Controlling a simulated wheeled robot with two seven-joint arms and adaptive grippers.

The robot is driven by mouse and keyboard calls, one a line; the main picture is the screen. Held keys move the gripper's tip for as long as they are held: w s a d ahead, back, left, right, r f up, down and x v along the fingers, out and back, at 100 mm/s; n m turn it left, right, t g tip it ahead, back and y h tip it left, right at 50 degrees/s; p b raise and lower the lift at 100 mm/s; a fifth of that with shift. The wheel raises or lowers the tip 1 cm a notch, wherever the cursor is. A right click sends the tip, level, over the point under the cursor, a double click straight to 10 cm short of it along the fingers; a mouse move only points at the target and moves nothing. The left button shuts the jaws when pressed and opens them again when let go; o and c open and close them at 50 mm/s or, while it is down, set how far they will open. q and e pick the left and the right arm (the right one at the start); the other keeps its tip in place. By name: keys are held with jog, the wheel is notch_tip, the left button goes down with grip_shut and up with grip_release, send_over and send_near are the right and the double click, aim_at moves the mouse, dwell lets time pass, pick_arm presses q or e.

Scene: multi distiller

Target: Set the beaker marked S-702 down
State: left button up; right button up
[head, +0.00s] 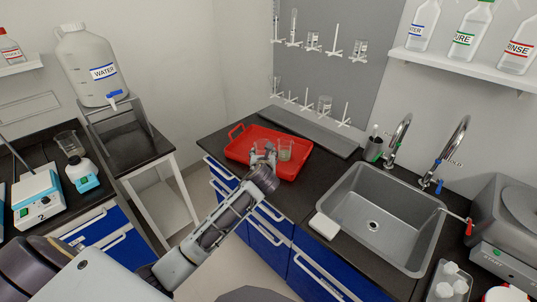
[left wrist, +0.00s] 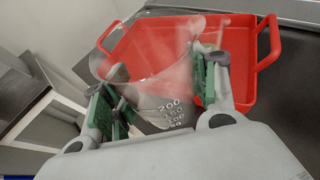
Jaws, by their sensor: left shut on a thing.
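My left gripper (head: 264,157) is over the near side of the red tray (head: 238,130), with its arm reaching in from the lower left. It is shut on a clear glass beaker (left wrist: 148,95), which stands between the green finger pads in the left wrist view. White graduation marks show on its side; no S-702 mark is readable. A clear beaker shape (head: 285,150) also shows just right of the fingers in the head view; I cannot tell whether it is a second beaker. The held beaker's base is hidden, so contact with the tray (left wrist: 268,50) cannot be told.
The tray lies on the black counter, left of the sink (head: 373,225). A pegboard (head: 335,70) with glassware and a grey ledge (head: 318,132) are behind it. A white block (head: 324,226) lies at the sink's corner. Bare counter (head: 295,197) lies between tray and sink.

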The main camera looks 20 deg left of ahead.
pick_arm(q)
jog(key=shift+f, duration=3.1)
jog(key=shift+f, duration=0.1)
jog(key=shift+f+b, duration=0.45)
jog(key=shift+f, duration=1.35)
jog(key=o, duration=1.1)
jog(key=shift+f, duration=0.1)
